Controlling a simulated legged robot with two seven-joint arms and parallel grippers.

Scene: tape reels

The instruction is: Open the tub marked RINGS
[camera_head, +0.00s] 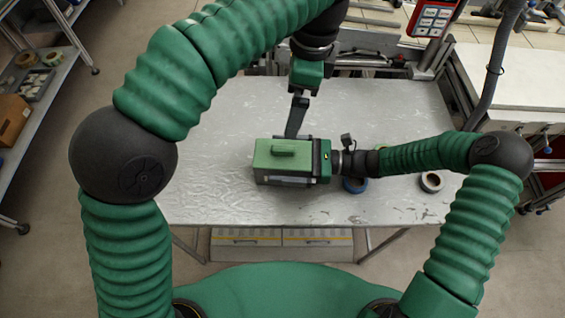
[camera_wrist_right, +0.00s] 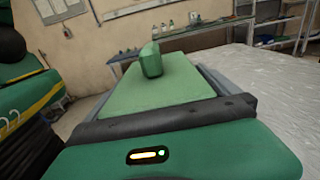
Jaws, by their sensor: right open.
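A box-like tub with a green lid (camera_head: 278,161) and a raised green handle (camera_head: 284,152) sits on the metal table; no marking on it is readable. The lid (camera_wrist_right: 160,95) and its handle (camera_wrist_right: 151,59) also show in the right wrist view. My right gripper (camera_head: 290,180) comes from the right and is open, its grey fingers along the near and far sides of the tub. I cannot tell whether they touch it. My left gripper (camera_head: 295,125) reaches down from behind to the tub's far edge. Its finger opening cannot be made out.
The table (camera_head: 210,175) is bare to the left of the tub. A blue tape reel (camera_head: 356,185) lies beneath my right wrist, and another reel (camera_head: 431,181) lies near the right edge. A greenish reel (camera_head: 383,147) is partly hidden behind my right arm. Shelving (camera_head: 38,85) stands far left.

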